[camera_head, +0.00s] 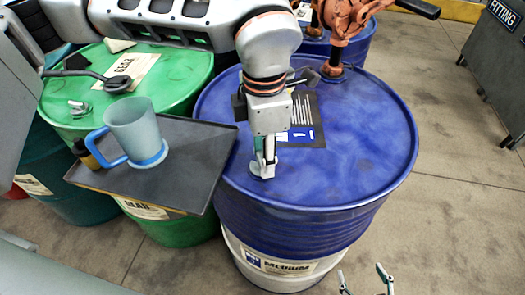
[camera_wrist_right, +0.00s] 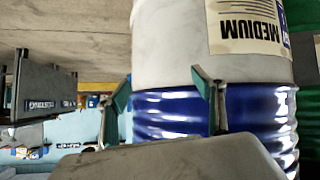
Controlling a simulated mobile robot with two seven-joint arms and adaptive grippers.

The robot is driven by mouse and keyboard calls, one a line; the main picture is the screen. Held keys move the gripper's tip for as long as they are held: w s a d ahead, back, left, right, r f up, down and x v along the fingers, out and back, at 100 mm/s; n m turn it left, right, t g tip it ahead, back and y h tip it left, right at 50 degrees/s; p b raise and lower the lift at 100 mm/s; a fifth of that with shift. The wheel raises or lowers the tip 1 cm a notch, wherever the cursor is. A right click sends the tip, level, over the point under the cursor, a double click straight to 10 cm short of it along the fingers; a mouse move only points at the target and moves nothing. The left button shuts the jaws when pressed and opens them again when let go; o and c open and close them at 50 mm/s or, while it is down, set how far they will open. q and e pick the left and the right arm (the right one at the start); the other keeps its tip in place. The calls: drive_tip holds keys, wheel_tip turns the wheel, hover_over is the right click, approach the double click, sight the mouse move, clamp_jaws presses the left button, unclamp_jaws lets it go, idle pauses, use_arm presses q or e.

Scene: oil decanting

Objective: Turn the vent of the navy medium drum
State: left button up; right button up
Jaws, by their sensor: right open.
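The navy medium drum (camera_head: 350,150) stands upright in the middle of the head view, with a white lower band and a MEDIUM label. The wrist view shows its side upside down (camera_wrist_right: 165,40). My left gripper (camera_head: 263,168) points down onto the near left part of the drum's lid. A small grey piece at its fingertips may be the vent, but the fingers mostly cover it, and I cannot tell whether they are closed on it. My right gripper (camera_head: 367,280) is open and empty, low in front of the drum; its spread fingers (camera_wrist_right: 160,80) face the drum's side.
An orange pump (camera_head: 340,30) rises at the navy drum's back. Floor at right is clear.

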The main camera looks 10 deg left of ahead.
use_arm(q)
drive_tip(key=m+p, duration=0.1)
drive_tip(key=m, duration=0.4)
drive_tip(key=shift+s+r, duration=0.1)
drive_tip(key=shift+m+p, duration=0.45)
drive_tip(key=shift+m, duration=1.55)
drive_tip(key=o, duration=1.1)
wheel_tip(320, 180, up, 12)
drive_tip(key=shift+s+f, duration=0.1)
